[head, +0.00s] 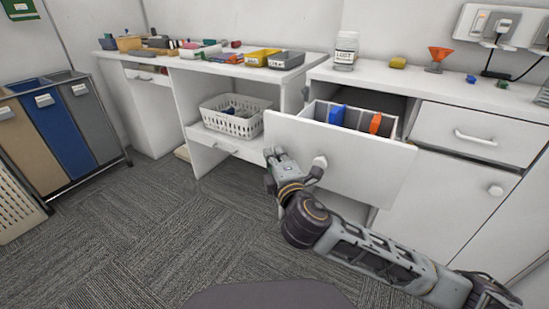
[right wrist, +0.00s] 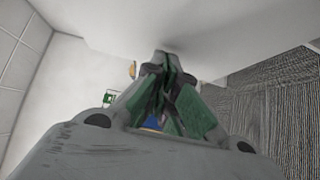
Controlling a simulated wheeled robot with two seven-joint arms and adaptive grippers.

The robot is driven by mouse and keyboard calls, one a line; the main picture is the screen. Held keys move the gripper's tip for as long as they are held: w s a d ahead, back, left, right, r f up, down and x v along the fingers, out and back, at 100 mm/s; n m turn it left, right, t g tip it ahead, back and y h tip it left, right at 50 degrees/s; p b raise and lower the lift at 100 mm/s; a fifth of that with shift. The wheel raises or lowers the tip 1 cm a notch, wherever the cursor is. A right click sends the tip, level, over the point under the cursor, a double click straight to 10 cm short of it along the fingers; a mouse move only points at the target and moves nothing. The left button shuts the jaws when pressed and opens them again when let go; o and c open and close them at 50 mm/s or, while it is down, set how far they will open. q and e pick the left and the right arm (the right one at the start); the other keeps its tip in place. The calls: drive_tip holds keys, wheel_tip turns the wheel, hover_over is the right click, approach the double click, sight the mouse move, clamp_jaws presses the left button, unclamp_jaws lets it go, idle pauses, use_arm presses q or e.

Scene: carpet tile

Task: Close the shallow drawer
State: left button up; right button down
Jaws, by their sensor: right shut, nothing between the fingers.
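A white drawer (head: 375,163) with a flat front and a round knob (head: 320,162) stands pulled well out of the right-hand cabinet. Inside it are dividers, a blue item (head: 337,114) and an orange item (head: 375,123). My right gripper (head: 270,153) is shut and empty at the left end of the drawer front. In the right wrist view its closed fingertips (right wrist: 172,58) point at a plain white surface. Whether they touch it I cannot tell. My left gripper is not in view.
A closed drawer (head: 480,150) with a bar handle is to the right. On the counter stand a jar (head: 345,50) and an orange funnel (head: 438,58). A white basket (head: 235,120) sits on a shelf under the desk. Bins (head: 62,130) stand at left; the carpet between is clear.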

sight(318, 107)
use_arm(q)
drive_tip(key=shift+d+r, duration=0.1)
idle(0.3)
